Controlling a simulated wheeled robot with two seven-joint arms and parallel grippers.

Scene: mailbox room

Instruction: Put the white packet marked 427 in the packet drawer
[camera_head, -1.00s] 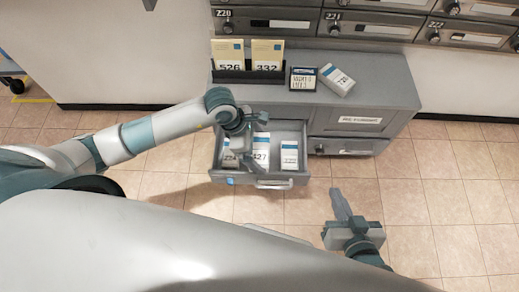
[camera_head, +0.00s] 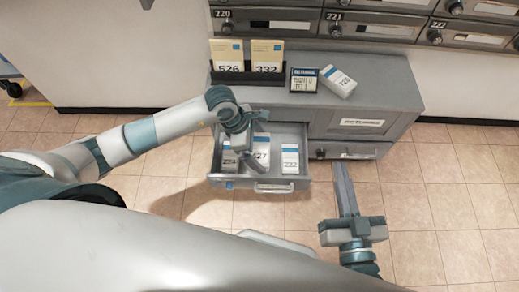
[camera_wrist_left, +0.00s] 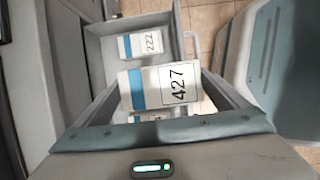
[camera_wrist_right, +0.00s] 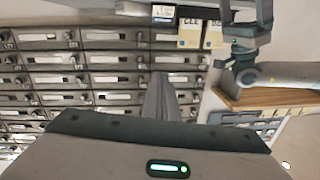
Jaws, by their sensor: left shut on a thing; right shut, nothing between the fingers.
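The white packet marked 427 (camera_head: 262,155), with a blue band, is held by my left gripper (camera_head: 248,135) over the open drawer (camera_head: 224,180) of the grey cabinet. In the left wrist view, packet 427 (camera_wrist_left: 160,87) looks large and close, above the drawer; I cannot tell whether it touches the drawer floor. Two similar packets lie in the drawer: one marked 222 (camera_head: 290,158) at the right and one at the left (camera_head: 229,160), partly hidden by my left gripper. My right gripper (camera_head: 344,185) is shut and empty, in front of the cabinet's right side.
On the cabinet top stand a black rack (camera_head: 248,76) with yellow envelopes 526 (camera_head: 228,55) and 332 (camera_head: 267,55), a small dark sign (camera_head: 303,80) and a tilted white packet (camera_head: 338,81). Mailboxes (camera_head: 375,25) line the wall behind. The floor at the right is clear.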

